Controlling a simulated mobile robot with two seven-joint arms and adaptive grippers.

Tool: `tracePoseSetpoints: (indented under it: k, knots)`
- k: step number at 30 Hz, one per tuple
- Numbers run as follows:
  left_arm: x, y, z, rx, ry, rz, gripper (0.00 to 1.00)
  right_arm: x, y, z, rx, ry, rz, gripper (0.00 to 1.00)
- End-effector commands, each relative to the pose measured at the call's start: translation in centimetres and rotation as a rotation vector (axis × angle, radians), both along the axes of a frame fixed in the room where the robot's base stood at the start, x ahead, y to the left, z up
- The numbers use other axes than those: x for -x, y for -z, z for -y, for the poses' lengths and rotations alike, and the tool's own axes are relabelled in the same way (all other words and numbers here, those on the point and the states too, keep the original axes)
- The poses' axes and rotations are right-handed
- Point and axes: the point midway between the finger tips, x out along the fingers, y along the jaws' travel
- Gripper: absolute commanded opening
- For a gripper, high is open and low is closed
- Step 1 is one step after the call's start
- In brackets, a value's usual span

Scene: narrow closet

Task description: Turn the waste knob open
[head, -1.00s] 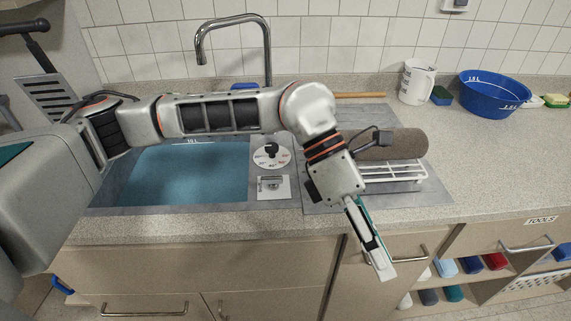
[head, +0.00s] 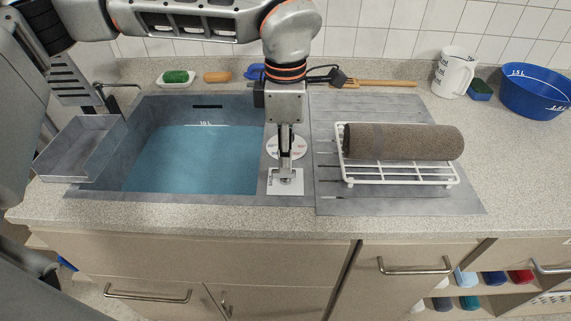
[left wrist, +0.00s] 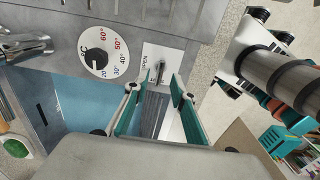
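The waste knob is a small grey metal lever (left wrist: 160,70) on a white plate (left wrist: 158,56) marked OPEN, beside the sink basin. In the head view the plate (head: 285,188) lies at the basin's right, nearer me than the round temperature dial (head: 272,146). My left gripper (head: 286,168) points down over the plate and partly covers it. In the left wrist view the gripper (left wrist: 158,112) has its two teal-padded fingers apart, with nothing between them. The lever shows just beyond the fingertips; contact cannot be told. My right gripper is not in view.
The basin (head: 190,178) holds blue water, and a metal tray (head: 80,148) stands at its left. A brown roll (head: 403,142) lies on a white wire rack (head: 400,178) to the right. A white jug (head: 455,73) and blue bowl (head: 540,88) stand further right. The front counter strip is clear.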

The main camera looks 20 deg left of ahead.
Motion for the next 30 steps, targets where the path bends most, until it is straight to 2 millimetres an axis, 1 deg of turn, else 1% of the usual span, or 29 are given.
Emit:
tracePoseSetpoints:
  k: [1, 6, 10, 18, 20, 21, 30]
  knots:
    - [0.1, 1.0, 0.0, 0.0, 0.0, -0.005, 0.25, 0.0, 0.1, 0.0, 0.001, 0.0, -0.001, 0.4]
    - [0.0, 2.8, 0.0, 0.002, 0.0, -0.002, 0.25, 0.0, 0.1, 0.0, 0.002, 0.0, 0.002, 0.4]
    - [0.0, 3.5, 0.0, 0.002, -0.001, -0.002, 0.25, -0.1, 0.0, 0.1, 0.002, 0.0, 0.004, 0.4]
    - [0.0, 3.6, 0.1, 0.002, 0.0, 0.0, 0.25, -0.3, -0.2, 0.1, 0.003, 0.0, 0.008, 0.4]
    - [0.0, 3.6, 0.1, 0.002, 0.0, 0.0, 0.09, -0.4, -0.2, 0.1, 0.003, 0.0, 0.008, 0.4]
    - [0.0, 3.6, 0.1, 0.002, 0.0, 0.0, 0.0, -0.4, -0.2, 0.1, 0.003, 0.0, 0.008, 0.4]
    - [0.0, 3.5, 0.1, 0.002, 0.007, 0.0, 0.0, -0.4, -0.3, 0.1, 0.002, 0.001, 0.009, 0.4]
